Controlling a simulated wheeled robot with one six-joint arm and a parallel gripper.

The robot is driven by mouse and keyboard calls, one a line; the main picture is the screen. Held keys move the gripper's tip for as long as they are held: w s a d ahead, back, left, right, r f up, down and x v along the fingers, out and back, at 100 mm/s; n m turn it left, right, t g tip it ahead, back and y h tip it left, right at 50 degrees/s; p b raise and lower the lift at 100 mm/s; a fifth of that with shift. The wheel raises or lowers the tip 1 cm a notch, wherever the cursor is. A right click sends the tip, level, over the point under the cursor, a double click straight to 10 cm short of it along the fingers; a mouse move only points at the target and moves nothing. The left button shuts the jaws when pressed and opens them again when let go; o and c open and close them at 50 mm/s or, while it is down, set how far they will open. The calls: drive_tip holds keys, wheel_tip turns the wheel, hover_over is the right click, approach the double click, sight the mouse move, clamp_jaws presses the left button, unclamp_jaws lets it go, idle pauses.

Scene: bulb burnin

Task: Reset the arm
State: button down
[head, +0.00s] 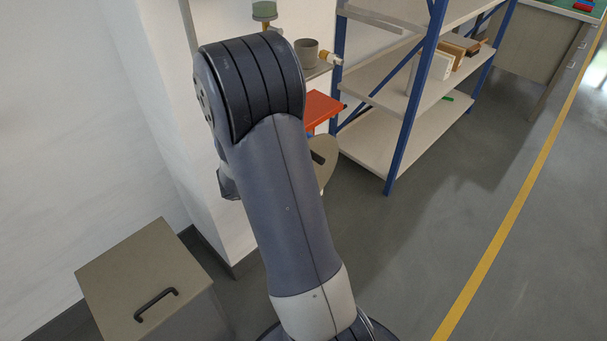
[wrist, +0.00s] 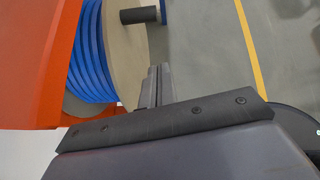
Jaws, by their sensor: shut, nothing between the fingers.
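My gripper (wrist: 156,87) shows in the wrist view with its two fingers together and nothing between them. Beyond the fingertips is a beige disc (wrist: 112,45) with a black handle (wrist: 139,15). I cannot tell whether the fingers touch the disc. Blue coils (wrist: 88,58) lie behind the disc, beside an orange housing (wrist: 30,60). In the head view my bent arm fills the middle and hides the gripper. Part of the orange housing (head: 322,107) and the disc (head: 326,163) show just right of my arm.
A blue-framed shelf unit (head: 405,120) stands to the right. A small shelf (head: 318,70) with a grey cup (head: 306,52) is behind my arm. A box with a black-handled lid (head: 130,270) is at lower left. The floor (head: 400,260) right of my arm is clear.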

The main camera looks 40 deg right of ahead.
drive_tip(key=v, duration=0.2)
drive_tip(key=shift+a+r, duration=0.15)
drive_tip(key=shift+r, duration=0.1)
drive_tip(key=w+d+f, duration=0.2)
drive_tip(key=d+f, duration=0.2)
drive_tip(key=d, duration=0.6)
drive_tip(key=shift+d+f+b, duration=0.25)
drive_tip(key=shift+d+b, duration=0.05)
drive_tip(key=shift+b, duration=0.1)
